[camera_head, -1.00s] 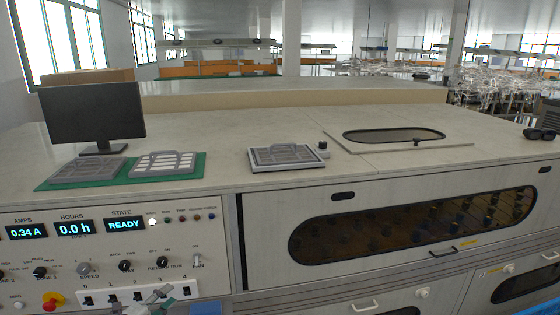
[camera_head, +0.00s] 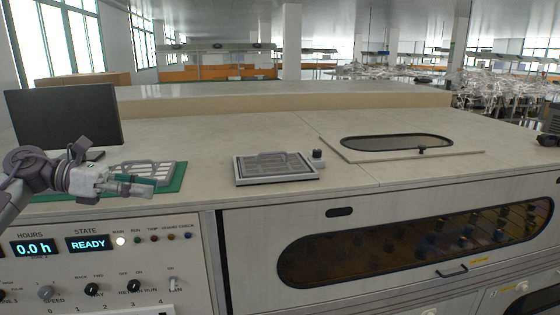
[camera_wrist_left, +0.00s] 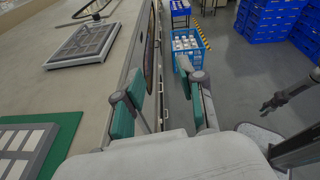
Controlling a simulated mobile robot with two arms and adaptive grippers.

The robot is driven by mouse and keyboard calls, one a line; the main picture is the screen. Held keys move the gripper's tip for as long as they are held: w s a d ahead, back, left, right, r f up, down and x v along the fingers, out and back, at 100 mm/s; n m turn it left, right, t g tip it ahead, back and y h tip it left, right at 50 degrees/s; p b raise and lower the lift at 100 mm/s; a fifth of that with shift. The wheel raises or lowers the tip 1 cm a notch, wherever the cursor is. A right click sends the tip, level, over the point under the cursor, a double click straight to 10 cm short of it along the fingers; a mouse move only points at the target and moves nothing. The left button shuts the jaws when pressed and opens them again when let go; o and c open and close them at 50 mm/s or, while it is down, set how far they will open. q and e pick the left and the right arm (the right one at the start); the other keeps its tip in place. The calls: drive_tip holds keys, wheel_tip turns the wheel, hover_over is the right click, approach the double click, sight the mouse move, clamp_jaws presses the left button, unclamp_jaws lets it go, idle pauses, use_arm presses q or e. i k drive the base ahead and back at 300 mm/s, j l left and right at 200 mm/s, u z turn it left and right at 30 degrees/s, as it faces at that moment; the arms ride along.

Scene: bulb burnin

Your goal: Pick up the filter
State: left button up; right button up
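A grey slatted filter panel with a handle (camera_head: 150,170) lies on a green mat (camera_head: 180,180) at the left of the bench top, partly hidden by my left gripper. Another similar panel (camera_head: 275,165) sits in a light frame mid-bench; it shows in the left wrist view too (camera_wrist_left: 88,42). My left gripper (camera_head: 140,187) hangs at the front edge of the mat, in front of the first panel. Its teal-padded fingers (camera_wrist_left: 160,107) are apart with nothing between them. What seems to be my right gripper (camera_wrist_left: 270,103) shows at the right of the wrist view; its fingers are unclear.
A dark monitor (camera_head: 68,118) stands behind the mat. A small black knob (camera_head: 318,156) is beside the framed panel. An oval-windowed lid (camera_head: 395,142) lies to the right. The bench top between mat and frame is clear. A blue crate (camera_wrist_left: 187,45) stands on the floor.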

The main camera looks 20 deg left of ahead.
sight(274, 163)
drive_tip(key=i, duration=1.15)
